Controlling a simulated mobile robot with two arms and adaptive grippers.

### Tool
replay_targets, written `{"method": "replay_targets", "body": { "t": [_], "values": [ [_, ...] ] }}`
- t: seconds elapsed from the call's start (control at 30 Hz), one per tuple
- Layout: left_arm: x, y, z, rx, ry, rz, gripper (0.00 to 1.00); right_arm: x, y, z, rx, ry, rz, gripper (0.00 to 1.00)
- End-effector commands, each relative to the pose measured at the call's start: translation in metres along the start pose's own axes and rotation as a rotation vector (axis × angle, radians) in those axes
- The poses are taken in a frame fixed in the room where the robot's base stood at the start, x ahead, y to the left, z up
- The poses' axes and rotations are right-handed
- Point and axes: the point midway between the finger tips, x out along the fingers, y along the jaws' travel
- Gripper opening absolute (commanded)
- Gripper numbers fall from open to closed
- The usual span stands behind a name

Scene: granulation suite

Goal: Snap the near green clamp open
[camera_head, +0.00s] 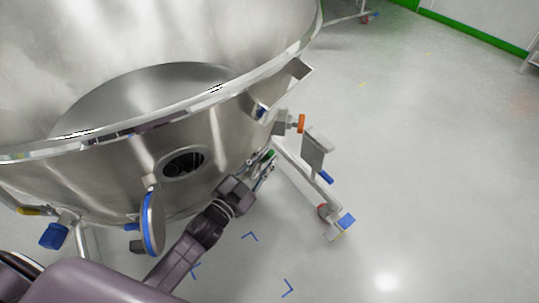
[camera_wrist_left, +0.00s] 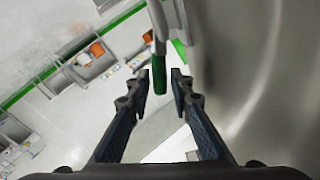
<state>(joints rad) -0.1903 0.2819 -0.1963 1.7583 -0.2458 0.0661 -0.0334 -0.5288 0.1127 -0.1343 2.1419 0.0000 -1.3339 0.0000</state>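The green clamp (camera_head: 268,155) is on the side of a large steel vessel (camera_head: 215,130), below its rim and right of a round port. In the left wrist view its green handle (camera_wrist_left: 159,78) hangs from a grey metal part. My left gripper (camera_head: 262,172) is at the clamp in the head view and partly covers it. In the left wrist view my left gripper (camera_wrist_left: 163,82) is open, with the handle's lower end between its fingertips, closer to the left one. I cannot tell whether they touch. My right gripper is not in view.
A round blue-edged cover (camera_head: 152,222) hangs open below the port (camera_head: 184,163). A leg with a blue-marked caster (camera_head: 346,220) stands right of my gripper. The vessel's curved wall (camera_wrist_left: 245,70) is close on the right in the wrist view. The floor (camera_head: 430,180) at right is clear.

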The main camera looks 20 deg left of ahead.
Motion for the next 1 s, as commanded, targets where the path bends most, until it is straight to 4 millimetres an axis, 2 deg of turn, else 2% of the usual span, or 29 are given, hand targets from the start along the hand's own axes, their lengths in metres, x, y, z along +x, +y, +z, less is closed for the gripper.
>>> {"method": "replay_targets", "body": {
  "t": [0.2,0.5,0.7,1.0],
  "values": [
    [0.018,0.001,0.0,-0.002,0.001,0.0,0.2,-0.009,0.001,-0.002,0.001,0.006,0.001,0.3],
    [0.021,0.001,-0.001,-0.002,0.001,0.0,0.2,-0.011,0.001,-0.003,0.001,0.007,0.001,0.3],
    [0.021,0.001,-0.001,-0.002,0.001,0.001,0.0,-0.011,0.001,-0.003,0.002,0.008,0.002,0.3],
    [0.02,0.001,0.0,-0.002,0.001,0.001,0.0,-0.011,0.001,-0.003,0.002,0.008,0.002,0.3]
  ]
}}
